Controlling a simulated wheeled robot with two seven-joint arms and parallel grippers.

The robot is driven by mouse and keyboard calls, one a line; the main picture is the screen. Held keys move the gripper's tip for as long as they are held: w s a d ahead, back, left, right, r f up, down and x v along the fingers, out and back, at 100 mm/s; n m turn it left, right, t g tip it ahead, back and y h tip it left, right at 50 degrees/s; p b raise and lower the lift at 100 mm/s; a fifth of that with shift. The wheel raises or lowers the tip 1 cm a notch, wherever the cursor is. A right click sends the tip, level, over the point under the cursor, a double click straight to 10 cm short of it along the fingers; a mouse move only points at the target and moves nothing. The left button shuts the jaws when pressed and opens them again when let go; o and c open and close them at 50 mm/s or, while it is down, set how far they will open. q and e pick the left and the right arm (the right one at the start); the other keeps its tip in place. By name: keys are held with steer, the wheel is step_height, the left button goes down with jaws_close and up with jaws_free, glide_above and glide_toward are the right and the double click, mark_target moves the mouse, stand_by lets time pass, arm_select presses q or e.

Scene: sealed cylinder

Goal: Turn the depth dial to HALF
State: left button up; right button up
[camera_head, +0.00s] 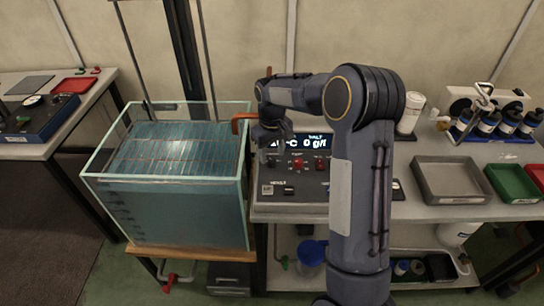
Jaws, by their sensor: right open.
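My right gripper (270,146) is open, pointing down over the left part of a control panel (262,207) beside the glass tank. The panel has a lit display (312,142) that reads in part "C 0 g/l". Below the display sit small red knobs (298,165). The lettering is too small to tell which one is the depth dial or where it points. The gripper hides the panel's upper left part and my right arm hides its right side. I cannot tell whether the fingers touch anything. My left gripper is out of view.
A water-filled glass tank (172,205) stands left of the panel. On the right are a grey tray (452,202), a green tray (512,183) and several bottles. A blue gauge box (38,118) sits far left.

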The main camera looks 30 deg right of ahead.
mark_target(272, 160)
steer(key=shift+r, duration=2.8)
